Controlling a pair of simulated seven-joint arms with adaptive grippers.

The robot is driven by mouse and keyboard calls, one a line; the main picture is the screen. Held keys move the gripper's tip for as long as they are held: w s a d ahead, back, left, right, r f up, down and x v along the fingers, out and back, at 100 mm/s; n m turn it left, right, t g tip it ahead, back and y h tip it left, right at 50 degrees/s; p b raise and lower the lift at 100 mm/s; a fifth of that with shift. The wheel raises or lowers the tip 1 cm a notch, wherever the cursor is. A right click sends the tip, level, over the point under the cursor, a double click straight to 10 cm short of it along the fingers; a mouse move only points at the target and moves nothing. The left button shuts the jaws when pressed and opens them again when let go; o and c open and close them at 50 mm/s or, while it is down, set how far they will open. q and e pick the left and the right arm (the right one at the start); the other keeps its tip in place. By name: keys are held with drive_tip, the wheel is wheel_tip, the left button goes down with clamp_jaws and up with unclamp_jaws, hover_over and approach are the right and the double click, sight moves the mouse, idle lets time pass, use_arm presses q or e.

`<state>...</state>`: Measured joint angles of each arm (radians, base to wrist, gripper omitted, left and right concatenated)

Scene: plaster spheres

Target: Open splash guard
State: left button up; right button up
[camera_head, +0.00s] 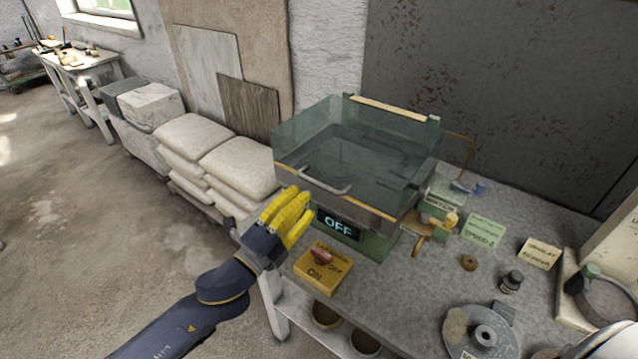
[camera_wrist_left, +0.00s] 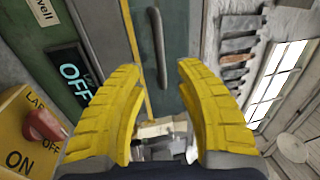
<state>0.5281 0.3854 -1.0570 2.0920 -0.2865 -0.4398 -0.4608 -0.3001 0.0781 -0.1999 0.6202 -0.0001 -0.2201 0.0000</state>
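The splash guard (camera_head: 385,150) is a clear greenish box on the green machine at the bench's far left corner. It appears lowered over the machine's basin. Its grey bar handle (camera_head: 325,183) is on the front side and also shows in the left wrist view (camera_wrist_left: 157,45). My left gripper (camera_head: 290,212) has yellow ribbed fingers and is just in front of and below the handle. In the left wrist view, the fingers (camera_wrist_left: 159,72) are spread apart with nothing between them, and the handle lies beyond their tips. My right gripper is not in view.
A yellow switch box with a red knob (camera_head: 320,257) stands on the bench below the lit OFF sign (camera_head: 338,226). Right of the machine are a green card (camera_head: 484,231), a small dark jar (camera_head: 511,281) and a grey wheel-like part (camera_head: 483,336). Stacked sacks (camera_head: 238,166) stand left.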

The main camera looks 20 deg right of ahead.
sight(319, 184)
use_arm(q)
drive_tip(key=shift+x, duration=3.35)
clamp_jaws()
